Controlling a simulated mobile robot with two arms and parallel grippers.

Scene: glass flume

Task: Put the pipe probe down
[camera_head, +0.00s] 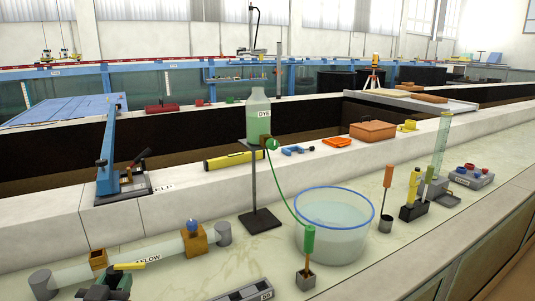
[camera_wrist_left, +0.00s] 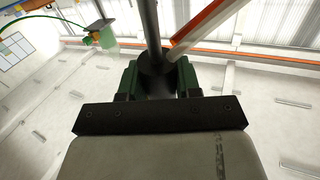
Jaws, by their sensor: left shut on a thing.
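My left gripper (camera_head: 112,280) is at the bottom left of the head view, beside the near end of the clear pipe (camera_head: 160,252) marked FLOW. In the left wrist view its green fingers (camera_wrist_left: 158,82) are shut on the dark round body of the pipe probe (camera_wrist_left: 153,25), whose dark rod runs away from the fingers. The probe's far end is out of that view. In the head view the gripper hides most of what it holds, and a yellow bar (camera_head: 128,266) shows right beside it. My right gripper is not in view.
Brown fittings (camera_head: 97,259) sit on the pipe. A dye bottle (camera_head: 258,112) stands on a stand behind it, with a green tube to a green-handled probe (camera_head: 308,240). A round basin (camera_head: 334,246) stands right of centre. Bare counter (camera_head: 190,285) lies in front of the pipe.

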